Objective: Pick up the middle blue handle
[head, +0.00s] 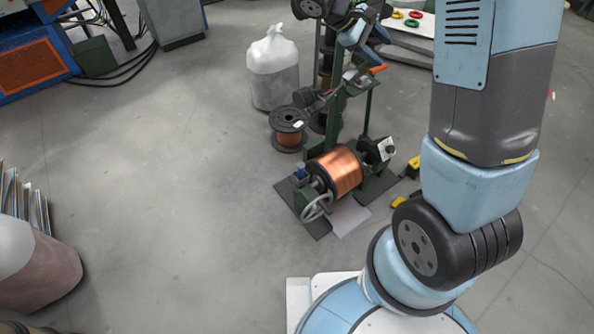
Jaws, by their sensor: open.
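A small blue part (300,171), which may be the blue handle, shows on the green winding machine (309,200), beside the left end of a copper spool (337,173). It is too small to make out its shape, and I cannot tell other blue handles apart. My gripper (366,42) is at the top of the head view, open, in front of the upper part of the machine's stand. It appears well above and away from the small blue part. Its fingertips are small and partly lost against the dark background.
A grey handwheel (317,207) is at the machine's front. An orange handle (377,69) sticks out higher up. A dark spool (288,128) and a white sack (273,70) stand behind left. A yellow item (399,202) lies right.

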